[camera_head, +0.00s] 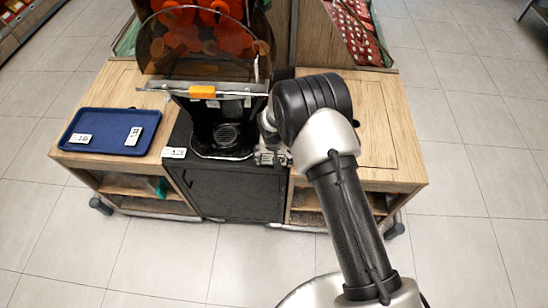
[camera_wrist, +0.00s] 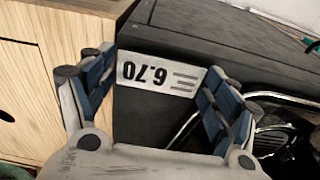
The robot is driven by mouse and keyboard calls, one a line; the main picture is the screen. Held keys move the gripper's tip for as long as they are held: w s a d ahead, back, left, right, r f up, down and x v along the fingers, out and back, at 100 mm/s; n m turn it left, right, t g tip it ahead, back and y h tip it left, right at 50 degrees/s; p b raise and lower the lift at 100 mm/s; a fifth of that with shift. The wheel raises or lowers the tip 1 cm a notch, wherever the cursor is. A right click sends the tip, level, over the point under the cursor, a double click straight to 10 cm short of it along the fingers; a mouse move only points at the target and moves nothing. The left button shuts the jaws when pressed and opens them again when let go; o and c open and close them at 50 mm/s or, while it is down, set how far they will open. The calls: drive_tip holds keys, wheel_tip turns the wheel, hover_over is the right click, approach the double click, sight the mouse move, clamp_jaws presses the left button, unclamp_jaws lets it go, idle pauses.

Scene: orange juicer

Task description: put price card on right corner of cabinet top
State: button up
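A white price card (camera_wrist: 158,73) reading 6.70 shows upside down in the wrist view. It spans the gap between the fingertips of my gripper (camera_wrist: 160,76), which appear closed on its two ends. Behind it are the dark cabinet top and its edge with the wooden unit. In the head view my gripper (camera_head: 270,157) is low at the front right corner of the black cabinet (camera_head: 236,190). The card is not clearly visible there. I cannot tell whether it touches the cabinet top. Another price card (camera_head: 174,152) lies at the cabinet's front left corner.
The orange juicer (camera_head: 205,45) stands on the cabinet behind my gripper. A blue tray (camera_head: 108,121) with two cards lies on the left wooden unit. The right wooden unit (camera_head: 400,150) is partly behind my arm. Tiled floor in front is clear.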

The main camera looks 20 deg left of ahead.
drive_tip(key=shift+o, duration=1.3)
drive_tip(key=shift+r, duration=0.1)
drive_tip(key=shift+r+p, duration=0.3)
drive_tip(key=shift+r, duration=0.1)
wheel_tip(320, 180, up, 11)
drive_tip(key=s+p, duration=0.1)
drive_tip(key=p, duration=0.1)
drive_tip(key=shift+s+d, duration=0.2)
drive_tip(key=shift+s, duration=0.2)
drive_tip(key=shift+r, duration=0.1)
